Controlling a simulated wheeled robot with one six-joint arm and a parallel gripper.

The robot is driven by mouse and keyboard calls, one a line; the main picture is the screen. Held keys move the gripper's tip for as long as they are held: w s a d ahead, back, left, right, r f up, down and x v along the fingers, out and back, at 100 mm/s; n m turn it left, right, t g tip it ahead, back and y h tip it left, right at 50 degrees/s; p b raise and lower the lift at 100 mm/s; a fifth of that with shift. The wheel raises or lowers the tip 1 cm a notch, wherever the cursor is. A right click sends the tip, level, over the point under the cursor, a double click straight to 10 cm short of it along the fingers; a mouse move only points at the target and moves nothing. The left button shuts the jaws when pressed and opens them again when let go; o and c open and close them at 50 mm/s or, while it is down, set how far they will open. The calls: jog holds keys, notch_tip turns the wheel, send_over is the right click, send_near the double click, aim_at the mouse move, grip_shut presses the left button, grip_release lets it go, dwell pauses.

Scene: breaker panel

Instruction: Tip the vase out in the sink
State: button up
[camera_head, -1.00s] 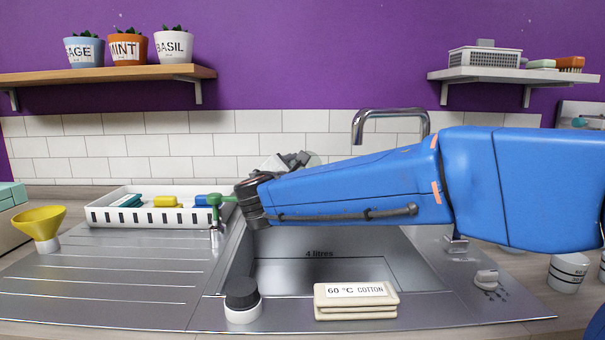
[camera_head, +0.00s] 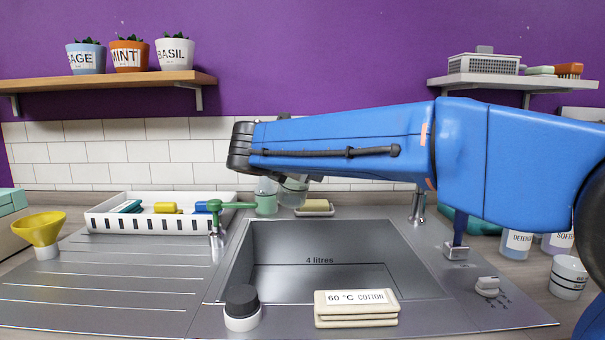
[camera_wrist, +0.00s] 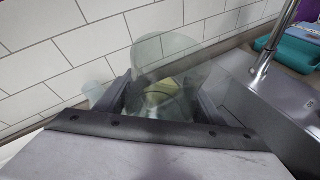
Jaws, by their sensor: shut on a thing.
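The clear glass vase (camera_wrist: 150,52) is between the two fingers of my gripper (camera_wrist: 158,88) in the wrist view, and the gripper is shut on it. My gripper is mostly hidden behind the arm there. The vase looks about upright; I cannot tell whether there is anything in it. The sink basin (camera_head: 320,240), marked "4 litres", is empty and in front of the vase.
A sponge on a dish (camera_head: 314,208) is close right. The tap (camera_head: 417,206) rises behind the sink's right side. A dark-capped jar (camera_head: 242,308) and cream stack (camera_head: 356,308) stand at the front edge.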

jog(key=shift+r, duration=0.15)
jog(key=shift+r+n+g+h, duration=0.3)
jog(key=shift+r+n+g, duration=0.4)
jog(key=shift+r, duration=0.2)
dwell(0.5)
